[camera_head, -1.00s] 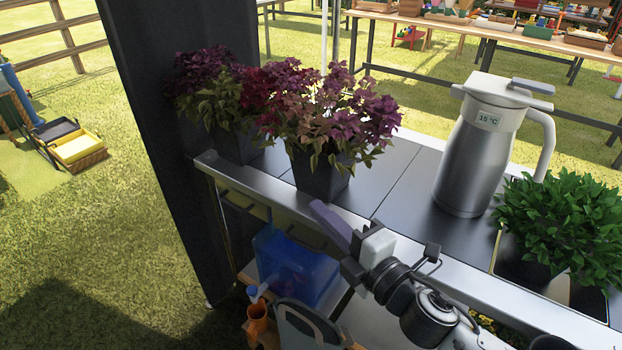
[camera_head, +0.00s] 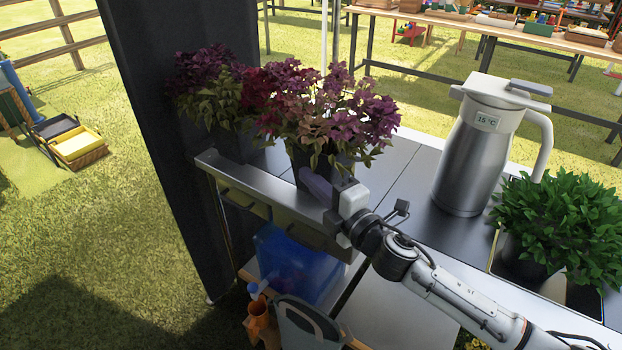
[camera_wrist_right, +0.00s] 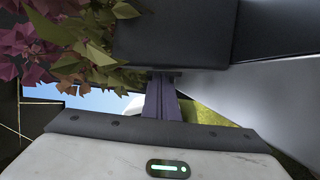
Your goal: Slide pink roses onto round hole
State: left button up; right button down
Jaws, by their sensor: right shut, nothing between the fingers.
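The pink-purple flowers (camera_head: 345,115) stand upright in a dark square pot (camera_head: 303,162) near the counter's front edge. My right gripper (camera_head: 316,188) is shut and empty, its purple fingers pointing at the lower front of this pot. In the right wrist view the fingers (camera_wrist_right: 160,97) end at the lower edge of the dark pot (camera_wrist_right: 175,40), with leaves to the left; I cannot tell whether they touch. I cannot make out a round hole. My left gripper is not in view.
A darker purple potted plant (camera_head: 215,95) stands just left of the pot, beside a dark curtain (camera_head: 165,130). A silver jug (camera_head: 475,145) and a leafy green plant (camera_head: 565,220) stand to the right. Dark counter panels (camera_head: 410,185) between pot and jug are clear.

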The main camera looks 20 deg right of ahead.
aim_at(348, 163)
jog(key=w+d, duration=0.2)
jog(key=d, duration=0.2)
jog(key=w+d, duration=0.2)
jog(key=d, duration=0.1)
jog(key=w+d+b, duration=0.1)
jog(key=w+d, duration=0.2)
jog(key=d, duration=0.1)
jog(key=shift+w+d, duration=0.1)
jog(key=shift+d, duration=0.25)
jog(key=shift+w+d, duration=0.25)
jog(key=shift+d, duration=0.25)
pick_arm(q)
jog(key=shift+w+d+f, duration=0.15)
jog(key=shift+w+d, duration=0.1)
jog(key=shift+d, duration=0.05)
